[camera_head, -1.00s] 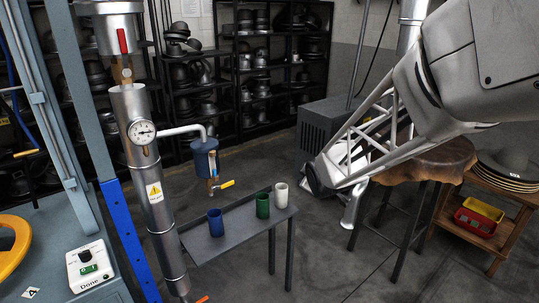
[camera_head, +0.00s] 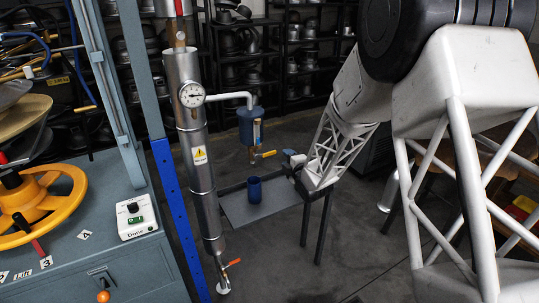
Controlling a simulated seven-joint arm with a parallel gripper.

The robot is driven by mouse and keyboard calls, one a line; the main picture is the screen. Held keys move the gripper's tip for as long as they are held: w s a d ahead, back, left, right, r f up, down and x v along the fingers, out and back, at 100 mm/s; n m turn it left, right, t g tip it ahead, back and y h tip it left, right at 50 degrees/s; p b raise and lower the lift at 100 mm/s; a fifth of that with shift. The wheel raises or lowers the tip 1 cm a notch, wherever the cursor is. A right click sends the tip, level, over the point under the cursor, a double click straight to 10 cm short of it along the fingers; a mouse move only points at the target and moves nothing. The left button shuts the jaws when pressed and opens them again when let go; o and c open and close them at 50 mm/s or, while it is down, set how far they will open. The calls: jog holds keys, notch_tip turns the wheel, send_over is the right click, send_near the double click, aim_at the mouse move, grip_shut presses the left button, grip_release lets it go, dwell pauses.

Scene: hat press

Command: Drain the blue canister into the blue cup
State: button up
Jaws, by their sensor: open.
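The blue canister (camera_head: 250,128) hangs from the white side pipe, with a clear gauge strip on its front. Its valve below has a yellow handle (camera_head: 267,154) pointing to the right. The blue cup (camera_head: 254,188) stands upright on the grey side table (camera_head: 232,211), below the canister. A darker blue patch beside the cup is unclear. My gripper (camera_head: 291,160) is open, just right of the yellow handle and apart from it. Its fingers are small and partly hidden by my wrist. No liquid stream shows.
A metal column (camera_head: 198,150) with a pressure gauge (camera_head: 191,95) and a red-handled valve (camera_head: 232,263) stands left of the table. A press with a yellow wheel (camera_head: 40,207) and a control box (camera_head: 136,216) are further left. The green and white cups are not visible behind my arm.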

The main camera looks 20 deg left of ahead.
aim_at(270, 155)
jog(key=shift+n+y, duration=0.8)
jog(key=shift+n, duration=0.1)
jog(key=a+f, duration=0.3)
jog(key=shift+a, duration=0.15)
jog(key=shift+x, duration=3.8)
jog(key=shift+c, duration=0.2)
grip_shut()
